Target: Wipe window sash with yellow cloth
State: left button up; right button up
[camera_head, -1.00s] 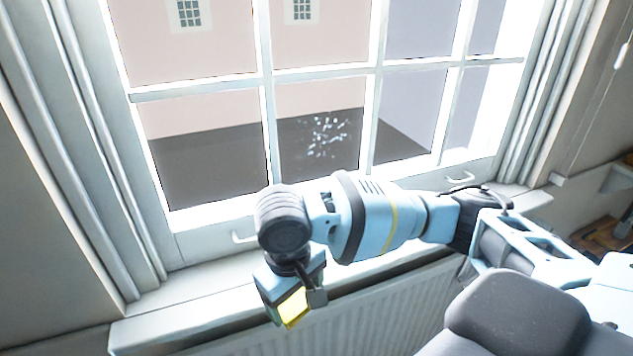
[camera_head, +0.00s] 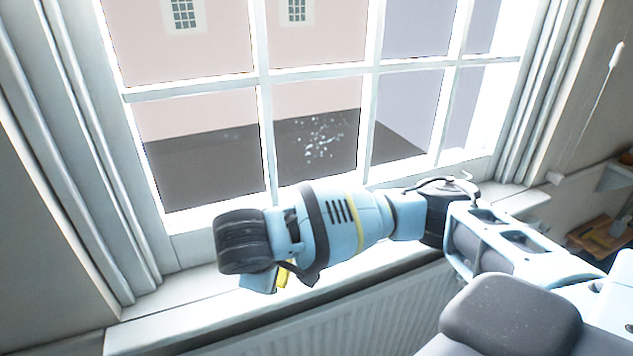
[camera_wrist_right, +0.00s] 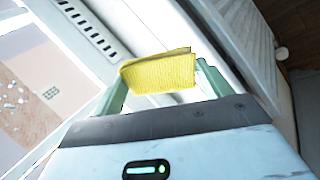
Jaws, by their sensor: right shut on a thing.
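The white window sash (camera_head: 190,87) fills the upper middle of the head view, its bars dividing several panes. A patch of whitish specks (camera_head: 320,138) shows on a lower middle pane. My right gripper (camera_wrist_right: 160,84) is shut on the yellow cloth (camera_wrist_right: 158,70), which forms a flat folded pad between the two fingers. In the head view, only a small part of the cloth (camera_head: 283,276) shows beneath my right wrist, over the sill. The wrist hides most of the gripper there. The cloth appears apart from the glass. My left gripper is in neither view.
The white sill (camera_head: 165,301) runs below the window, with a ribbed radiator (camera_head: 335,318) under it. My right arm covers part of the sash's bottom rail. A pull cord (camera_head: 602,95) hangs at the right wall. The space before the upper panes is clear.

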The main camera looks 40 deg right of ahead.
jog(key=shift+w+d+r+n+t, duration=0.3)
jog(key=shift+w+n+t, duration=0.1)
jog(key=shift+n+t, duration=0.15)
jog(key=shift+w+d+r+n+t, duration=0.15)
jog(key=shift+w+d+n+t, duration=0.2)
jog(key=shift+t, duration=0.3)
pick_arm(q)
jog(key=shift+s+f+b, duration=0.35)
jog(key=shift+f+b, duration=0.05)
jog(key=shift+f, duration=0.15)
pick_arm(e)
jog(key=w+d+r+n+t, duration=0.2)
jog(key=d+r+n+t, duration=0.3)
jog(key=d+r+t, duration=0.5)
jog(key=shift+d+r+y, duration=0.25)
jog(key=shift+d+y, duration=0.05)
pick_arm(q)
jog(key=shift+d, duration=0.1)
pick_arm(e)
jog(key=shift+t, duration=0.3)
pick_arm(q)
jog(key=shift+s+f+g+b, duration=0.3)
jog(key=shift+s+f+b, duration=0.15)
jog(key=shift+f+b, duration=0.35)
pick_arm(e)
jog(key=shift+x, duration=3)
jog(key=shift+f, duration=0.1)
